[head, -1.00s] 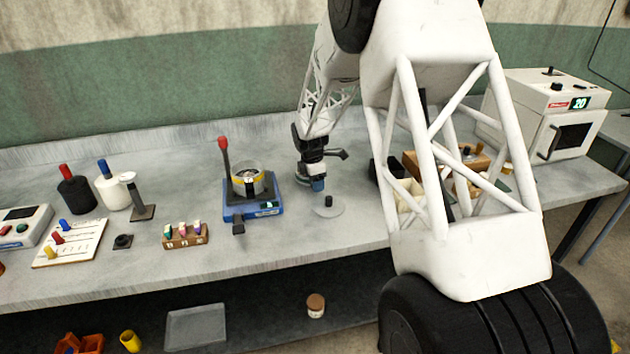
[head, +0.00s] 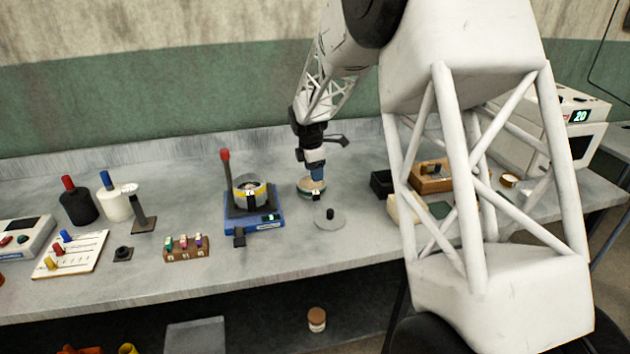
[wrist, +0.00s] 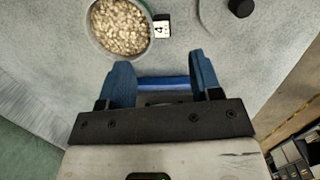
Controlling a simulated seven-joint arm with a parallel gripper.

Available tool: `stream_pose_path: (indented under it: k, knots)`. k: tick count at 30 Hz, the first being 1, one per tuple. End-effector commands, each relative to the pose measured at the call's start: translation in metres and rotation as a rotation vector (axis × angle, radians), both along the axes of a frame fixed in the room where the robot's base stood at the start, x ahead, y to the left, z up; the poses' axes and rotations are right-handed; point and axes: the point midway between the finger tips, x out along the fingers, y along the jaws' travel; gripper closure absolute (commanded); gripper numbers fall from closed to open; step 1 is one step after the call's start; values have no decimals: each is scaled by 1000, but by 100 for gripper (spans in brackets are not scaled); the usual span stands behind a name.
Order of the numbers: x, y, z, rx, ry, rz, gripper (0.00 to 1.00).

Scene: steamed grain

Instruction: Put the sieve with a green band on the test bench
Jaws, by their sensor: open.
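The sieve with a green band (head: 310,191) stands on the grey bench in the head view, with a dark tab on its front. In the wrist view this round sieve (wrist: 122,27) holds pale grain and has a numbered tag at its side. My gripper (head: 318,173) is over the sieve's back right part in the head view. In the wrist view my gripper (wrist: 160,72) has its blue fingers apart and nothing between them; the sieve lies beyond the fingertips. A blue device (head: 262,224) with a red-knobbed lever carries a sieve with a yellow band (head: 263,191).
A grey disc with a black knob (head: 329,222) lies just in front of the sieve. A wooden holder with small coloured pieces (head: 186,248) is at the left. Boxes (head: 432,178) are at the right, partly behind my arm. The bench between holder and disc is partly clear.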

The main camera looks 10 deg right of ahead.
Motion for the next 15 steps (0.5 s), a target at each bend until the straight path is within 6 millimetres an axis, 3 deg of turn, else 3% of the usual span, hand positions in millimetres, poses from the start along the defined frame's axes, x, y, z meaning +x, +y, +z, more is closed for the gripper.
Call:
stream_pose_path:
  k: [6,15]
  knots:
    - [-1,2,21,0,-1,0,42]
    - [-1,3,26,0,1,0,42]
